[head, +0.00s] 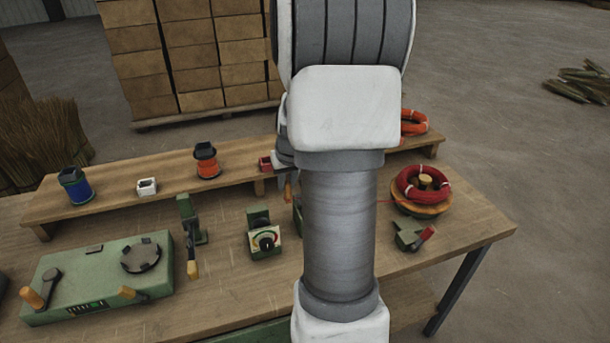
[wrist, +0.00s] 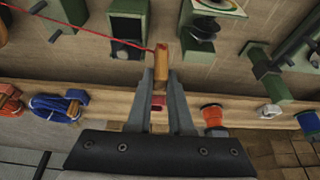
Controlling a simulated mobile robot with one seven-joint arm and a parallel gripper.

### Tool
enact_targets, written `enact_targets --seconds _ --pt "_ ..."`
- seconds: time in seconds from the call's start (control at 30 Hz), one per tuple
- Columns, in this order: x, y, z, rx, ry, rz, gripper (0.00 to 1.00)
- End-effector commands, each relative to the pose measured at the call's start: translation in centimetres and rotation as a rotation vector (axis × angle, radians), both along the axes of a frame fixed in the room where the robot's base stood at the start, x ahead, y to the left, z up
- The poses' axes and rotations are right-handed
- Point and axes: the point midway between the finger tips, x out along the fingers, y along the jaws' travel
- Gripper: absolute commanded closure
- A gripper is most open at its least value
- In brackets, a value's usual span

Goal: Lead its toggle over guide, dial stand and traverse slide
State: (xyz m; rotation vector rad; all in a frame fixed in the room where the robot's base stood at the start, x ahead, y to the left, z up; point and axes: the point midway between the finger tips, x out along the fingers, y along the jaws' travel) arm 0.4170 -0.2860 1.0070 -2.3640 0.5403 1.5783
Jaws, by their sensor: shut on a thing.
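My gripper (wrist: 160,78) is shut on the wooden toggle (wrist: 162,58), which stands out beyond the fingertips. In the head view my arm covers most of the gripper. A red cord (wrist: 100,37) runs taut from the toggle to the left in the wrist view. A green upright (wrist: 126,28), apparently the guide, is left of the toggle there; in the head view it is mostly behind my arm. The dial stand (head: 265,238) is just left of my arm; in the wrist view it is right of the toggle. A green post (head: 190,218), perhaps the traverse slide, stands farther left.
A red cord coil (head: 425,185) sits on a round holder at the right. A green cranked machine (head: 95,275) fills the left. A raised shelf (head: 110,200) with spools runs behind.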

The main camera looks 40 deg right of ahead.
Motion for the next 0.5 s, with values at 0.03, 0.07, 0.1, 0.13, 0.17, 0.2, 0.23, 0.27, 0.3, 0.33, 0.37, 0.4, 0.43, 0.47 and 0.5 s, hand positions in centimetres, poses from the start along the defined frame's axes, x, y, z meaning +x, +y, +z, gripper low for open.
enact_targets --seconds 0.03,0.07,0.1,0.13,0.17,0.2,0.23,0.27,0.3,0.33,0.37,0.4,0.43,0.47,0.5 --pt "0.4 0.9 0.1 -0.001 0.001 0.006 1.0" --pt "0.7 1.3 0.1 0.0 0.0 0.005 1.0" --pt "0.9 1.9 0.1 0.0 0.0 0.006 1.0" --pt "1.1 2.4 0.1 0.0 0.001 0.006 1.0" --pt "1.3 2.8 0.1 0.0 0.001 0.005 1.0" --pt "1.6 3.3 0.0 0.0 0.001 0.006 1.0" --pt "1.8 3.7 0.0 0.0 0.001 0.005 1.0" --pt "2.0 4.2 0.0 -0.001 0.001 0.006 1.0" --pt "2.3 4.8 0.1 0.0 0.0 0.005 1.0" --pt "2.6 5.2 0.0 0.0 0.0 0.006 1.0" --pt "2.8 5.6 0.0 0.0 0.0 0.006 1.0" --pt "3.0 6.2 0.0 0.0 0.0 0.005 1.0" --pt "3.2 6.6 0.0 -0.001 0.0 0.005 1.0" --pt "3.4 7.1 0.0 -0.001 0.001 0.006 1.0" --pt "3.7 7.7 -0.1 0.0 0.0 0.006 1.0"
